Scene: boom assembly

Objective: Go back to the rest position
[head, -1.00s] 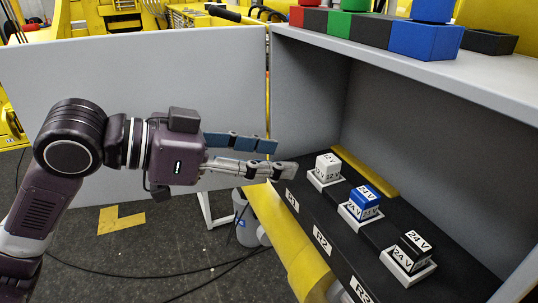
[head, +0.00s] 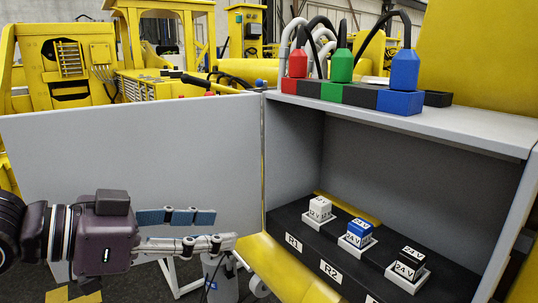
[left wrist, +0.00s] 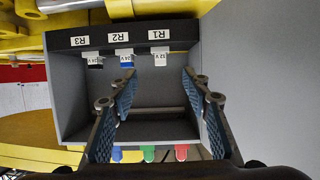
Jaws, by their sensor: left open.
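My left gripper (head: 208,229) is open and empty in front of the cabinet's open door, left of the cabinet opening. In the left wrist view its two blue-padded fingers (left wrist: 157,88) stand wide apart, with the cabinet beyond them. Inside the cabinet, a black rail (head: 294,226) carries a white 12 V relay (head: 320,208) at R1, a blue-topped 24 V relay (head: 359,232) at R2 and a black-topped 24 V relay (head: 409,263) at R3. Each sits in a white socket. The gripper is apart from all of them. My right gripper is not in view.
The grey cabinet door (head: 130,145) stands open behind my left arm. On the cabinet top (head: 470,122) are red (head: 298,66), green (head: 342,68) and blue (head: 405,72) plugs with cables, in coloured blocks. Yellow machinery (head: 160,45) stands behind.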

